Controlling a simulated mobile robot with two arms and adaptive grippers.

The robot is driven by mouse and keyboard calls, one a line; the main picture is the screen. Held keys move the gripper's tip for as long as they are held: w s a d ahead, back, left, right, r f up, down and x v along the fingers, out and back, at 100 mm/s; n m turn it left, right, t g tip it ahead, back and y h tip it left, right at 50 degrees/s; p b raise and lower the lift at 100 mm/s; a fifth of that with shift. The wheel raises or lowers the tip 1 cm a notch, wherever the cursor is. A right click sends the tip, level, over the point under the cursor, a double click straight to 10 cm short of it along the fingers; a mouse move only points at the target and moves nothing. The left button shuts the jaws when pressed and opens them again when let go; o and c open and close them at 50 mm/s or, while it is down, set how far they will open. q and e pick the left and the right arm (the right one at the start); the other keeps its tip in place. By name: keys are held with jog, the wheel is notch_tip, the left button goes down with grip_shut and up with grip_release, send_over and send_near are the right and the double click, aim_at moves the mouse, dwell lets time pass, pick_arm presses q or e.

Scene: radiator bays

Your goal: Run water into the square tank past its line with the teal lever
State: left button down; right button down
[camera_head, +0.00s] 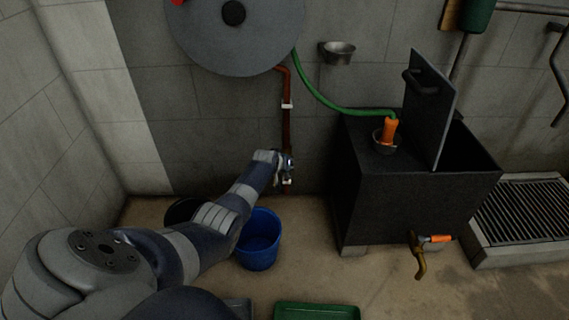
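The square tank (375,195) is a dark box at the right with its lid (430,108) standing upright. The water level and any line inside are hidden. A green hose (335,104) ends in an orange nozzle (389,131) seated in a round fitting on the tank's top. A copper pipe (286,125) comes down the wall. My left gripper (286,168) is at its lower end, where a valve would be hard to see behind it. I cannot make out the teal lever or whether the fingers are shut. My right gripper is out of view.
A brass tap with an orange handle (434,239) is at the tank's front. A blue bucket (259,240) and a dark bucket (184,209) stand below my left arm. A green tray (316,312) lies in front; a floor grate (525,212) lies right.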

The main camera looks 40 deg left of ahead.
pick_arm(q)
jog(key=c, duration=1.4)
grip_release()
jog(key=shift+s+r, duration=0.1)
jog(key=shift+v, duration=5.85)
jog(key=shift+d, duration=0.15)
